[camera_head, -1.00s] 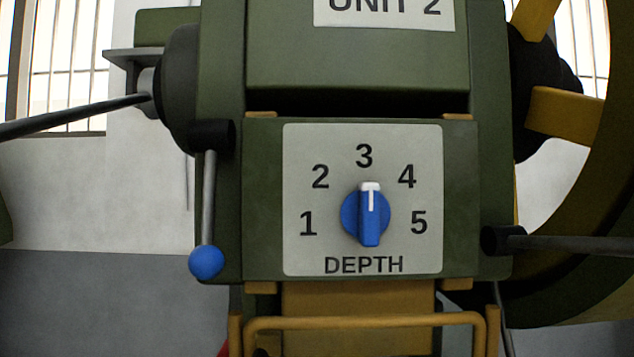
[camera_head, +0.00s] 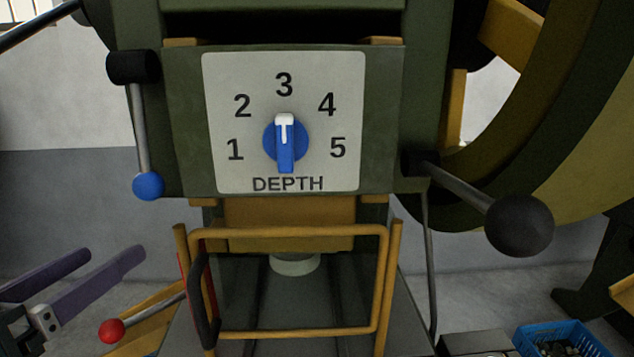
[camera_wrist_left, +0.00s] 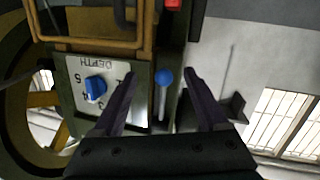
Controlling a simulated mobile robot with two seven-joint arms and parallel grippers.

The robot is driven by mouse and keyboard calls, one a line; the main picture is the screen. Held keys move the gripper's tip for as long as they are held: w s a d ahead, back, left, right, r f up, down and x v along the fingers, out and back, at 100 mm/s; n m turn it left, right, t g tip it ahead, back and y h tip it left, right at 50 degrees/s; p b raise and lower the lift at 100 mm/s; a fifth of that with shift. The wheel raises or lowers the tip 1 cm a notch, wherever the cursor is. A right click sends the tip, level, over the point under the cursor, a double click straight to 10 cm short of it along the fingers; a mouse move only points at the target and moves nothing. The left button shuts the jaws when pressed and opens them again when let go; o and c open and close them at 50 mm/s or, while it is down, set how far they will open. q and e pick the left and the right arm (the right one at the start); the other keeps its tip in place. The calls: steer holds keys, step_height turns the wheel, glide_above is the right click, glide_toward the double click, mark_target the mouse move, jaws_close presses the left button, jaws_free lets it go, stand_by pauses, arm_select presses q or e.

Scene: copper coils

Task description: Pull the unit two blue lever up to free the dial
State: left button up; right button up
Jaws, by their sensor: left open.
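The blue lever (camera_head: 141,130) hangs down from a black pivot on the left side of the unit, its blue ball (camera_head: 148,186) at the bottom. The blue dial (camera_head: 285,141) has its white mark pointing up at 3 on the DEPTH plate (camera_head: 345,178). My left gripper (camera_head: 115,252) is open and empty, below and left of the ball in the head view. In the left wrist view, the ball (camera_wrist_left: 163,77) shows in the gap between the open fingers; I see no contact. My right gripper is not in view.
A yellow guard frame (camera_head: 290,334) stands below the dial panel. A red-tipped lever (camera_head: 112,330) is close to the right of my left gripper. A black-knobbed lever (camera_head: 519,225) sticks out at right. A blue crate (camera_head: 537,347) is at lower right.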

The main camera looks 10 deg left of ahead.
mark_target(138, 192)
arm_select(q)
steer(key=shift+n+t, duration=0.3)
steer(key=shift+t, duration=0.5)
steer(key=w+r, duration=0.1)
steer(key=w, duration=0.2)
steer(key=w+a+r, duration=0.1)
steer(key=w, duration=0.2)
steer(key=w+r, duration=0.1)
steer(key=w, duration=0.2)
steer(key=shift+w+a, duration=0.2)
steer(key=shift+w, duration=0.2)
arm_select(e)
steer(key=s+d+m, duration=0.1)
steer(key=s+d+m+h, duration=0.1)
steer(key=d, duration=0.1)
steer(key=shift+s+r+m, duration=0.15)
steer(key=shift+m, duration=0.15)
arm_select(q)
steer(key=shift+r, duration=0.1)
jaws_close()
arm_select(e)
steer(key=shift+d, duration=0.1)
